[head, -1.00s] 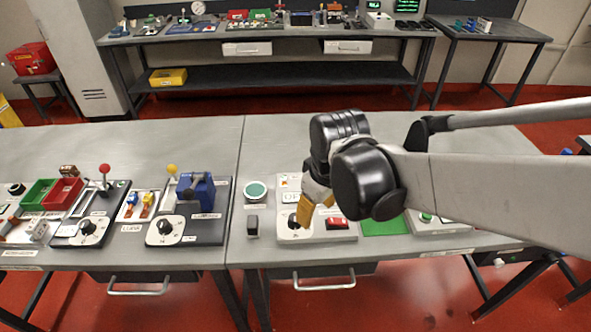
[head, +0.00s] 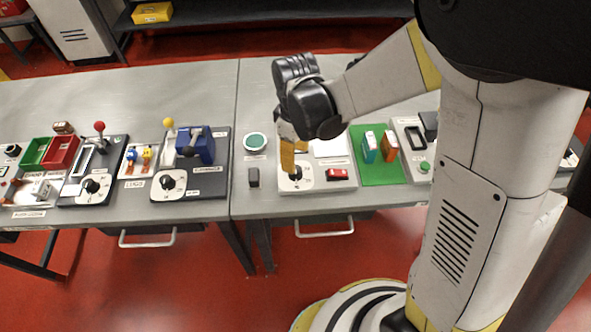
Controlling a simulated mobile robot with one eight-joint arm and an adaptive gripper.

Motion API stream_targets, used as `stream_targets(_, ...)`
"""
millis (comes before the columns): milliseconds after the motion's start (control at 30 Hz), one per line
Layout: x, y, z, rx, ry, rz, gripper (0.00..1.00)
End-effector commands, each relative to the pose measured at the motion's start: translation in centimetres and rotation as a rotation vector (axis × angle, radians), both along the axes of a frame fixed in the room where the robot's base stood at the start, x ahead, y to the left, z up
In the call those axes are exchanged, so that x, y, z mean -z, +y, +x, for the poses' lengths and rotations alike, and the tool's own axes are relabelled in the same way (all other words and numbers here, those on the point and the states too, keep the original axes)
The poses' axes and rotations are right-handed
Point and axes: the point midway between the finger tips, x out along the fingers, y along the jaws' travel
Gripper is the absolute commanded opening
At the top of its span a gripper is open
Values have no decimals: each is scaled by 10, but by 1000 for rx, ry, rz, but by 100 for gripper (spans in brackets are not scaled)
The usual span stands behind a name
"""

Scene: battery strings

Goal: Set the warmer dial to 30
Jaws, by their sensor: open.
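A dial (head: 295,176) with a dark knob sits on a pale panel (head: 322,182) on the right-hand table. I cannot read its numbers or label, so I cannot confirm that it is the warmer dial. My gripper (head: 289,163) points down with orange fingers directly at this dial. The fingers are open and partly cover the dial's far side. I cannot tell whether they touch the knob. A red rocker switch (head: 338,174) is on the same panel, to the right of the dial.
A round green-topped item (head: 255,141) and a small dark block (head: 253,177) lie left of the panel. A green mat (head: 382,172) with upright coloured pieces is to its right. Two other dials (head: 91,186) (head: 167,182) sit on left-table panels. The front edge is close.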

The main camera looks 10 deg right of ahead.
Motion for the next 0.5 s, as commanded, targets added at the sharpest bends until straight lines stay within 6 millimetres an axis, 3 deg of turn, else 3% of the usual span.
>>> stream_targets(133, 15, 0, 0, 1, 0, 0, 49)
stream_targets(500, 16, 0, 0, 1, 0, 0, 49)
